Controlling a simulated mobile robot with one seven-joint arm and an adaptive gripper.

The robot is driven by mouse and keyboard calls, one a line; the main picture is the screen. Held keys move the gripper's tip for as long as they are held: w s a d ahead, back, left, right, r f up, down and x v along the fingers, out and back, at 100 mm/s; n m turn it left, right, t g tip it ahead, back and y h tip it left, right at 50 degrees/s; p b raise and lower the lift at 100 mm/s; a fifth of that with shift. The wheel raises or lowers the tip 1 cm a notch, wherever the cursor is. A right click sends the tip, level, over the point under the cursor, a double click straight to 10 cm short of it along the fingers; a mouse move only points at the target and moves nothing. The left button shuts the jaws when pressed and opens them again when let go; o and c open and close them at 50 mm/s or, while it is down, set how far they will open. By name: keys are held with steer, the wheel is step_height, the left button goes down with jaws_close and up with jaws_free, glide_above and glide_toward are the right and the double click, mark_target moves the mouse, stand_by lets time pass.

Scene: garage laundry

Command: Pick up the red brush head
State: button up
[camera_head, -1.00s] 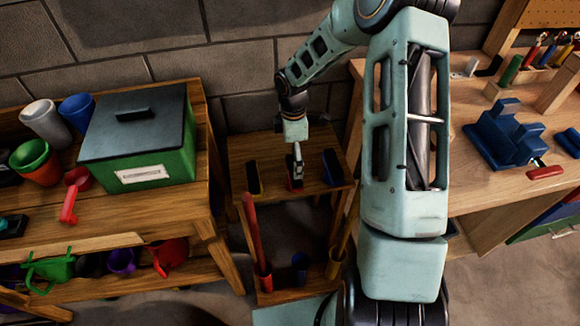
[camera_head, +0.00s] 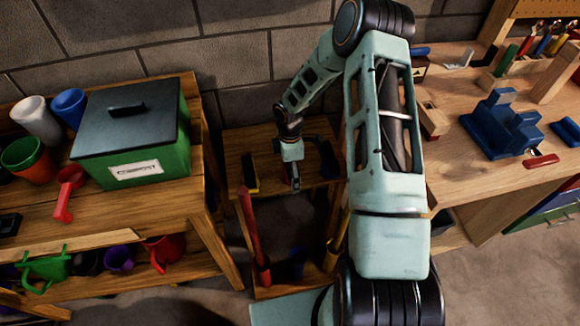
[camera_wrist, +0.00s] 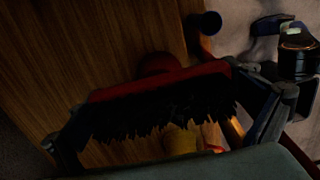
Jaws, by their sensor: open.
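The red brush head (camera_wrist: 160,84) shows in the wrist view as a long red bar with dark bristles, lying slightly tilted across the picture. My gripper (camera_wrist: 158,108) is open, with one finger near each end of the bar; I cannot tell whether either touches it. In the head view my gripper (camera_head: 292,182) points down over the small wooden stand (camera_head: 236,148) between the two benches. The brush head is mostly hidden there by my gripper.
A yellow-and-black brush (camera_head: 249,174) lies left of my gripper and a blue one (camera_head: 328,160) lies right. A red pole (camera_head: 249,225) rises at the stand's front. Left stands a bench with a green box (camera_head: 140,160); right, a workbench with a blue vise (camera_head: 498,128).

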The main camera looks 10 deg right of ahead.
steer(key=shift+c, duration=0.6)
steer(key=c, duration=0.7)
steer(key=shift+c, duration=0.3)
steer(key=shift+w+r, duration=0.1)
steer(key=shift+r, duration=0.3)
step_height(320, 180, up, 2)
steer(key=shift+r, duration=0.15)
steer(key=s+r, duration=0.3)
steer(key=r, duration=0.1)
steer(key=s+r, duration=0.2)
steer(key=shift+s+a+r+p, duration=0.15)
steer(key=shift+s+a+p, duration=0.15)
steer(key=s+a+r, duration=0.1)
steer(key=s+r, duration=0.3)
steer(key=s, duration=0.4)
steer(key=s+a+r+p, duration=0.2)
steer(key=a+r+p, duration=0.4)
steer(key=a+r, duration=0.7)
step_height(320, 180, up, 3)
steer(key=shift+s+a+r, duration=0.1)
steer(key=shift+s+a, duration=0.1)
steer(key=shift+s, duration=0.1)
